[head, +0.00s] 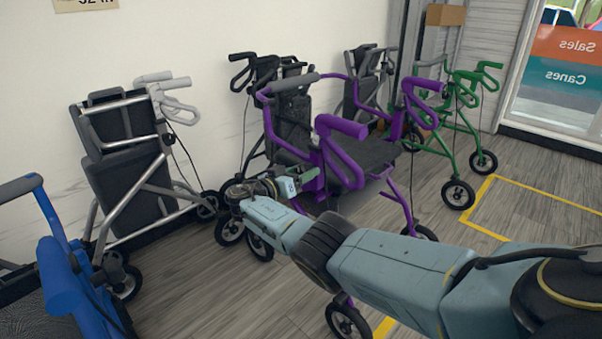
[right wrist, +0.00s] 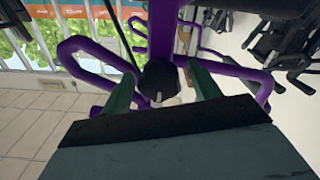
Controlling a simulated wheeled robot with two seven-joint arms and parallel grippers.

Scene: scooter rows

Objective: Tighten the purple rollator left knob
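The purple rollator (head: 345,130) stands upright in the middle of the head view, with a dark seat and purple handles. My right arm reaches across from the lower right, and my right gripper (head: 308,184) is at the rollator's near side frame. In the right wrist view, a black knob (right wrist: 158,82) with a small pale mark sits on the purple frame (right wrist: 163,30). The two green fingers of my right gripper (right wrist: 160,72) are apart, one on each side of the knob, with gaps visible. The knob is hidden in the head view. My left gripper is not in view.
A grey rollator (head: 135,160) stands folded by the wall at left, and a blue one (head: 65,265) is at the lower left. Black rollators (head: 285,105) are behind the purple one. A green rollator (head: 465,110) stands at right. Floor at lower left centre is clear.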

